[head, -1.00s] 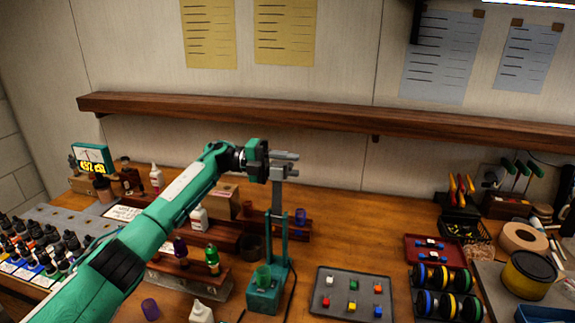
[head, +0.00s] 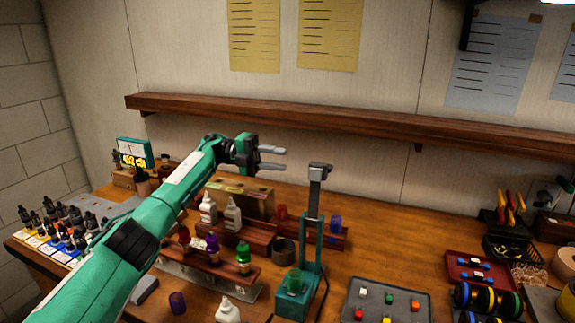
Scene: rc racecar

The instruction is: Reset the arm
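My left arm reaches in from the lower left. My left gripper (head: 284,158) is in the air in front of the wall, below the shelf. Its two grey fingers are parallel with a gap between them and nothing in the gap. It is to the left of and a little above the grey top of a teal stand (head: 311,240), apart from it in the picture. A green translucent cup (head: 295,281) sits on the stand's base. My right gripper is not in view.
A wooden shelf (head: 330,123) runs along the wall above the bench. Racks with bottles, such as a green one (head: 243,258), stand below the arm. A grey tray (head: 408,301) of small coloured blocks and a red tray (head: 468,267) are at right. Dropper bottles crowd the left.

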